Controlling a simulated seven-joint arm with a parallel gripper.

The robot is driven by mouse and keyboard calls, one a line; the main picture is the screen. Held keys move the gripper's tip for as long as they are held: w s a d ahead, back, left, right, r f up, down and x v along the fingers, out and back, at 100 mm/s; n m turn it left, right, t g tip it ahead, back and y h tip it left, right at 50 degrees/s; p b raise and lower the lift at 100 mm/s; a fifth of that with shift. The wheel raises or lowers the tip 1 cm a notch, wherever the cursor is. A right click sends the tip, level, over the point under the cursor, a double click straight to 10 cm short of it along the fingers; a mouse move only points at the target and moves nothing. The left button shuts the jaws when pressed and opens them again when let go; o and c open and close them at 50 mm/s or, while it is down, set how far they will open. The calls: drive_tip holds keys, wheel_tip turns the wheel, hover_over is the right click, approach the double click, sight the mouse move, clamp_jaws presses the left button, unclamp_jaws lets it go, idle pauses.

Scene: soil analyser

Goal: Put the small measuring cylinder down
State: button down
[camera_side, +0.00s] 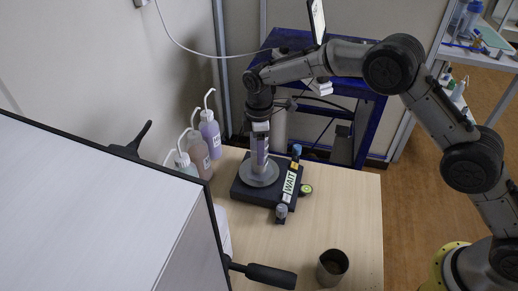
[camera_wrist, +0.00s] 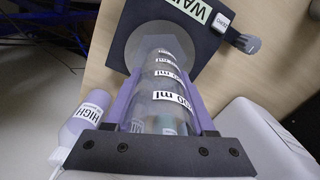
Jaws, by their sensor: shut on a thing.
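The measuring cylinder (camera_side: 261,157) is clear with white "ml" labels and stands upright between the fingers of my gripper (camera_side: 260,140). In the wrist view the cylinder (camera_wrist: 168,92) lies between the two purple-grey fingers of my gripper (camera_wrist: 165,62), which are shut on it. Its lower end is over the round grey plate (camera_side: 259,177) of a black device marked "WAIT" (camera_side: 289,182). The plate (camera_wrist: 140,38) also shows in the wrist view. I cannot tell whether the cylinder's base touches the plate.
Several squeeze bottles (camera_side: 210,135) stand left of the device by the wall. A metal cup (camera_side: 332,267) stands near the table's front. A large white-topped box (camera_side: 90,210) fills the left foreground. The table's right side is clear.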

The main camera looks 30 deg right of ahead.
drive_tip(key=shift+f, duration=0.1)
drive_tip(key=shift+c, duration=1.2)
unclamp_jaws()
wheel_tip(320, 180, up, 12)
drive_tip(key=shift+r, duration=0.2)
